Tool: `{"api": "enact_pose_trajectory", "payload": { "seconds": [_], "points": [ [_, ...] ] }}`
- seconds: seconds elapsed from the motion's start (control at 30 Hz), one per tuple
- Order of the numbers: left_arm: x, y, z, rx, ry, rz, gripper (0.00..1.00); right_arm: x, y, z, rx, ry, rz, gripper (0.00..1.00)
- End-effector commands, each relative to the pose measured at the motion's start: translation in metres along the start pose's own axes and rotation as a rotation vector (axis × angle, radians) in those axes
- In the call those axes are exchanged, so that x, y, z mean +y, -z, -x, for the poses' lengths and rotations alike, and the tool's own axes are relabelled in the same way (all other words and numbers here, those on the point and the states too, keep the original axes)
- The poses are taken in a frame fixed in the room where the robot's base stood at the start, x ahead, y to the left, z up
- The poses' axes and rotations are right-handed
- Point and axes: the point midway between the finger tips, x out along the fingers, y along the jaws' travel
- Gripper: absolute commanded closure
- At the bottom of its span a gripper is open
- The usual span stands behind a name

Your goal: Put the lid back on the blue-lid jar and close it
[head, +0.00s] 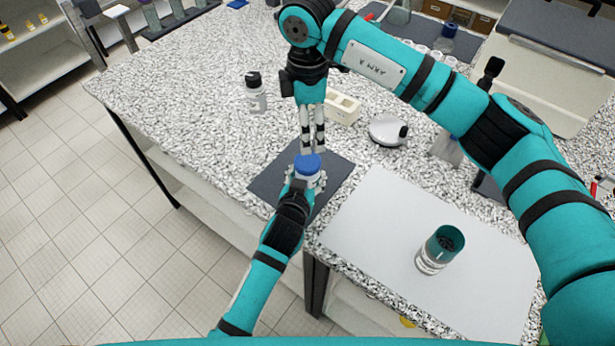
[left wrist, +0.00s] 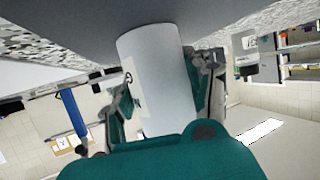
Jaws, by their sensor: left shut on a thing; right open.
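The jar (head: 304,178) stands on a dark grey mat (head: 265,175) near the front edge of the counter. Its blue lid (head: 307,163) sits on its top; I cannot tell whether it is tight. My left gripper (head: 305,183) is shut around the jar's body from the front. In the left wrist view, the pale jar body (left wrist: 155,75) is between the left fingers. My right gripper (head: 313,149) points straight down just above the lid, its two fingers slightly apart and nothing between them. I cannot tell whether the fingertips touch the lid.
Behind are a black-capped bottle (head: 255,93), a cream block with holes (head: 342,108) and a round white device (head: 387,132). The counter's left part is clear.

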Motion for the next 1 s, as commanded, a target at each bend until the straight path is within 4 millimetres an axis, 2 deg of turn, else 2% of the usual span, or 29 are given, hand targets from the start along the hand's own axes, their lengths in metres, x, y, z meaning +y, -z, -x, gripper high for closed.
{"api": "enact_pose_trajectory", "payload": {
  "seconds": [0.13, 0.4, 0.43, 0.6, 0.87, 1.0],
  "points": [
    [0.0, -0.0006, 0.0, -0.001, 0.0, 0.0, 1.0, -0.0002, 0.0004, 0.0087, 0.001, 0.0, 0.001, 0.17],
    [0.0, -0.0005, 0.0, -0.001, 0.0, 0.0, 1.0, -0.0002, 0.0003, 0.0096, 0.001, 0.0, 0.001, 0.17],
    [0.0, -0.0005, 0.0, -0.001, 0.0, 0.0, 0.46, -0.0002, 0.0003, 0.0096, 0.001, 0.0, 0.001, 0.17],
    [0.0, -0.0004, 0.0001, -0.001, 0.0, 0.0, 0.24, -0.0001, 0.0003, 0.0094, 0.001, 0.0, 0.001, 0.17],
    [0.0, -0.0002, 0.0004, 0.0, 0.0, 0.0, 0.22, -0.0001, 0.0003, 0.0093, 0.001, 0.0, 0.001, 0.17],
    [0.0002, -0.0009, 0.0095, -0.001, 0.0, 0.0, 0.22, -0.0001, 0.0003, 0.0093, 0.001, 0.0, 0.0, 0.17]
  ]
}}
